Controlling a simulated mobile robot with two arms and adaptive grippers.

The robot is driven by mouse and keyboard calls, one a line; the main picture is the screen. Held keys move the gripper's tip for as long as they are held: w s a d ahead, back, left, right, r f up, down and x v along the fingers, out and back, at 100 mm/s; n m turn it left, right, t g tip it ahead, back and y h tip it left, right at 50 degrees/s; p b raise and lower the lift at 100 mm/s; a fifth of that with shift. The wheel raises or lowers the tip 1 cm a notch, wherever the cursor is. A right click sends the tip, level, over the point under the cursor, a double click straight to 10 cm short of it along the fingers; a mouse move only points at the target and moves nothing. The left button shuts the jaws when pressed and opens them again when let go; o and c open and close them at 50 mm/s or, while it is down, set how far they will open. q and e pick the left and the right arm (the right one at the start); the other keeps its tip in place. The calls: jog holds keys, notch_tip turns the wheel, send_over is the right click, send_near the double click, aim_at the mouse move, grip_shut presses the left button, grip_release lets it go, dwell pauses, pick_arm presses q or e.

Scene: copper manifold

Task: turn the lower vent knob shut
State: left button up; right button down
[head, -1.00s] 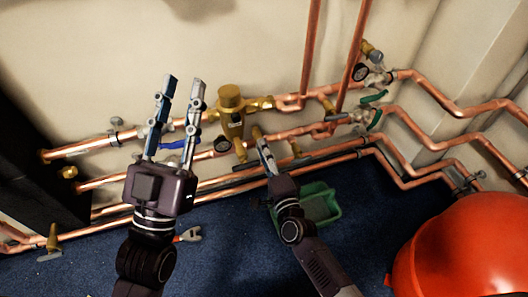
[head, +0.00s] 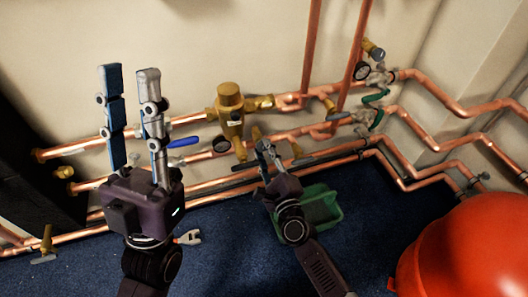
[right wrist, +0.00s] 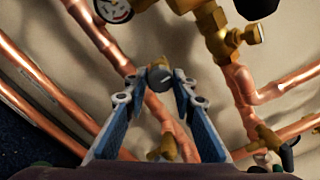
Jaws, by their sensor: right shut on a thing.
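A small round knob (right wrist: 158,77) with a grey face and brass-coloured body sits between the fingertips of my right gripper (right wrist: 158,84) in the right wrist view. The two blue-and-grey fingers close on it from both sides. In the head view my right gripper (head: 264,147) is at the lower pipes, just below the brass valve (head: 230,108); its fingers hide the knob there. My left gripper (head: 130,75) points upward in front of the pipes at left. Its two fingers stand apart with nothing between them.
Copper pipes (head: 440,97) run along the wall, with gauges and a blue lever (head: 184,142). A red rounded vessel (head: 470,250) stands at lower right.

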dwell(0.4)
jog(key=c, duration=1.6)
grip_release()
jog(key=v, duration=1.2)
